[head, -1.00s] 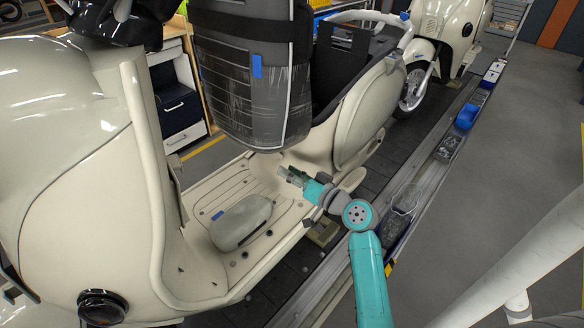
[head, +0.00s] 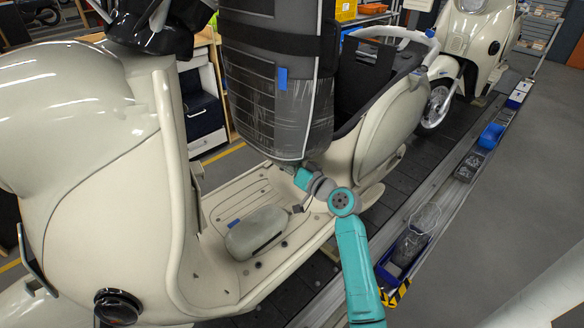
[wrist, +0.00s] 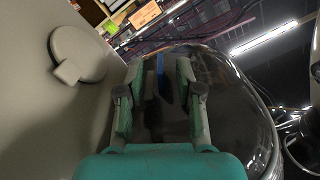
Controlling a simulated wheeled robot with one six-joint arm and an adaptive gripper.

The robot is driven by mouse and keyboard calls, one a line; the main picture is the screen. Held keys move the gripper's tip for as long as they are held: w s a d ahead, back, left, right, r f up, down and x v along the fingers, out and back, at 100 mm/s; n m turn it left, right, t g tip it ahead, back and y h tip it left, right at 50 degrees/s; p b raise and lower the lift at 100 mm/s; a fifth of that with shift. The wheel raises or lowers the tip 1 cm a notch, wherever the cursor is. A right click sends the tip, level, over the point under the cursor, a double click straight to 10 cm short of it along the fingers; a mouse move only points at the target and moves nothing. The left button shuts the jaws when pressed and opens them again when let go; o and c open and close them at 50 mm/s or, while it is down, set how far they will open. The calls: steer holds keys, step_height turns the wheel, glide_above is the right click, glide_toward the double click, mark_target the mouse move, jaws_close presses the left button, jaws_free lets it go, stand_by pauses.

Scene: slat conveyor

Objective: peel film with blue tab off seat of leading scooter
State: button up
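The leading scooter (head: 384,142) is cream, its dark seat (head: 262,68) standing upright with clear wrinkled film (head: 290,128) over it. A blue tab (head: 282,78) is on the film, towards the seat's right side. My gripper is at the seat's lower edge in the head view, where its fingers cannot be made out. In the wrist view my gripper (wrist: 159,84) is open, its two fingers apart in front of the dark, glossy filmed seat (wrist: 232,100). The blue tab (wrist: 160,61) shows between the fingertips, apparently farther off; contact is not visible.
A grey-green covered piece (head: 257,232) with its own small blue tab (head: 234,224) lies on the footboard. Another scooter (head: 470,45) stands behind. Blue bins (head: 491,136) line the conveyor edge. A round cream cap (wrist: 78,54) is beside my gripper.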

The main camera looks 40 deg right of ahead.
steer(key=shift+w, duration=0.2)
jaws_close()
steer(key=s+a+f, duration=0.3)
steer(key=s+a, duration=0.2)
steer(key=shift+f, duration=0.3)
stand_by(0.5)
steer(key=shift+s+a, duration=0.1)
steer(key=s+a+f, duration=0.3)
steer(key=s+a, duration=0.2)
steer(key=shift+f, duration=0.3)
stand_by(0.5)
steer(key=shift+a, duration=0.1)
